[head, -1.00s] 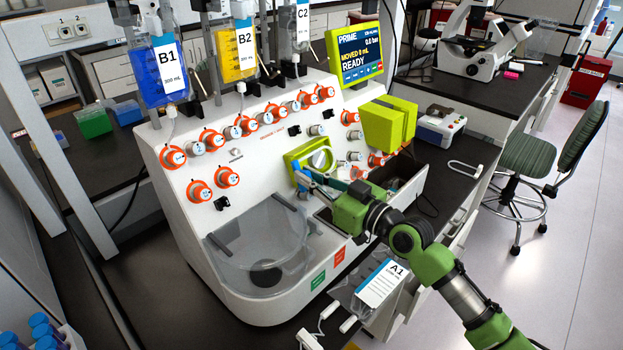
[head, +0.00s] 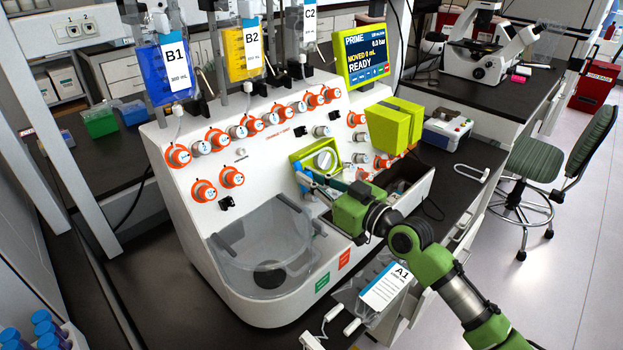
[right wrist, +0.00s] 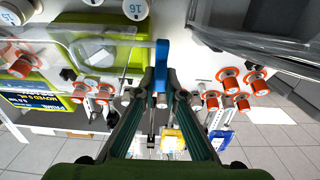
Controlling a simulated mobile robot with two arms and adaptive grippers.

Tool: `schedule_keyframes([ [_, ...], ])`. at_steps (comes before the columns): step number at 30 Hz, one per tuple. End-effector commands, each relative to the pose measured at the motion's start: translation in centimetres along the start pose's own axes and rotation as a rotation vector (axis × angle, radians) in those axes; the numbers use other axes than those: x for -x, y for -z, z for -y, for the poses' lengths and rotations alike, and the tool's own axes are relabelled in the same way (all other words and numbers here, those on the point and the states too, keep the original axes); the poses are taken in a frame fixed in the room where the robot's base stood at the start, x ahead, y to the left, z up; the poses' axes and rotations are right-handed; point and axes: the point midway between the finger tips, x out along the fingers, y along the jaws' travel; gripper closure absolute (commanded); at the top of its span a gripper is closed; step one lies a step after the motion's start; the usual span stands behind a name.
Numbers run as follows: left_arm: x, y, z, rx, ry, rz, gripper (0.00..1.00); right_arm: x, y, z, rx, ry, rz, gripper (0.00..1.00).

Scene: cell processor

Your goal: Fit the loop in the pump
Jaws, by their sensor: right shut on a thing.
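The green pump (head: 311,161) with its round pale rotor (head: 324,159) is set in the front panel of the white machine. My right gripper (head: 304,180) is at the pump's lower left. It is shut on a small blue piece, which shows upright between the fingertips in the right wrist view (right wrist: 161,58). I cannot tell whether this blue piece is part of the loop, or where the rest of the loop runs. In the right wrist view the green pump frame (right wrist: 85,52) is to the left of the fingertips, behind a clear part. My left gripper is out of view.
A clear bowl (head: 262,245) is left of my right arm. A big green block (head: 391,127) stands right of the pump. Orange-ringed knobs (head: 231,177) stick out around the panel.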

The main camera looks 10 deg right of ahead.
Motion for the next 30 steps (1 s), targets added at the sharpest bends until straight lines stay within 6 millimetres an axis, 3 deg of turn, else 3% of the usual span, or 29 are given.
schedule_keyframes([
  [26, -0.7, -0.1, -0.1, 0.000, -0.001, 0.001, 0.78, -1.1, -0.5, 0.0, -0.001, -0.001, -0.001, 1.00],
  [27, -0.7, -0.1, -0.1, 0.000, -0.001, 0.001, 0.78, -1.1, -0.5, 0.0, 0.000, -0.001, -0.001, 0.85],
  [28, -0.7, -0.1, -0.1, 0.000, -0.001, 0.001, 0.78, -1.1, -0.5, -0.1, 0.000, -0.001, -0.001, 0.77],
  [29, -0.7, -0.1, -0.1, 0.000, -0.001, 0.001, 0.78, -1.1, -0.5, -0.1, 0.000, -0.001, -0.001, 0.70],
  [30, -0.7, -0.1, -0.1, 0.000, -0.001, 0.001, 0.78, -1.1, -0.5, -0.1, 0.000, -0.002, -0.001, 0.70],
])
